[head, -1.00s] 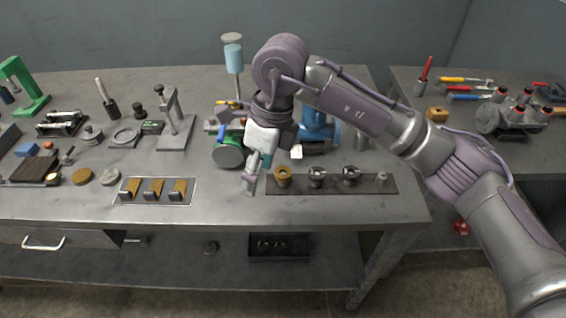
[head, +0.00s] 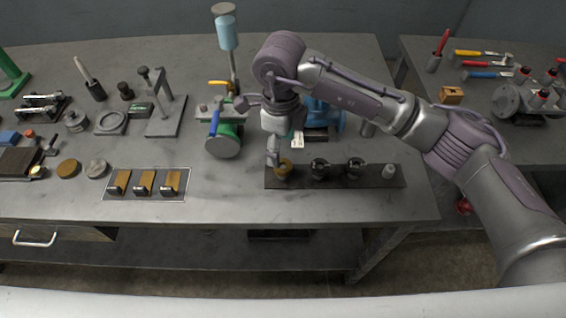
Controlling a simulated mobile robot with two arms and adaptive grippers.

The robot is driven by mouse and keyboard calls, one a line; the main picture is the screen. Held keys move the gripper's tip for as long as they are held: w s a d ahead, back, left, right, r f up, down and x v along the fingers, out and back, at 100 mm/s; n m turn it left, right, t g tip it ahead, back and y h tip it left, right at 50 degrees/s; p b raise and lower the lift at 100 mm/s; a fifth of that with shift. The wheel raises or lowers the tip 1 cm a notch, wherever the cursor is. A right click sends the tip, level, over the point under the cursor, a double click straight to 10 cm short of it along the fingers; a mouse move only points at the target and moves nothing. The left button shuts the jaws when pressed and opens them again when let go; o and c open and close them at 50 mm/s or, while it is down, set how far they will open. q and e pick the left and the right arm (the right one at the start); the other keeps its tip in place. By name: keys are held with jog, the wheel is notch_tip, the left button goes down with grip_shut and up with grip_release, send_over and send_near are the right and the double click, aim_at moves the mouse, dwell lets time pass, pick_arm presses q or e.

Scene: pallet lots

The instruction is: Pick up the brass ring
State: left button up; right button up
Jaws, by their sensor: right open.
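The brass ring (head: 283,170) is at the left end of a dark strip (head: 300,183) on the workbench, in the head view. My right gripper (head: 273,160) points down just at the left and back side of the ring, very near it. Its jaws are open. Whether a finger touches the ring or reaches into it, I cannot tell. The gripper hides part of the ring's upper left edge. My left gripper is not in view.
Two dark metal ring-like parts (head: 320,169) and a small grey piece (head: 389,172) stand farther right on the strip. A green-and-grey valve (head: 222,142) stands left of the gripper. Bare bench top lies in front of the strip.

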aim_at(283, 166)
jog(key=shift+s+d+f+p, duration=0.1)
jog(key=shift+s+f+p, duration=0.1)
jog(key=shift+f+p, duration=0.35)
notch_tip(283, 166, down, 4)
jog(key=shift+s+d+r+p, duration=0.1)
jog(key=shift+d+r+p, duration=0.05)
jog(key=shift+p, duration=0.35)
jog(key=shift+f, duration=0.25)
jog(key=c, duration=1.2)
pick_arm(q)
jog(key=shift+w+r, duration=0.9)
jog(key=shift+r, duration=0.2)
pick_arm(e)
jog(key=shift+c, duration=0.3)
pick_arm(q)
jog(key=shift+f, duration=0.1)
pick_arm(e)
jog(key=shift+r, duration=0.1)
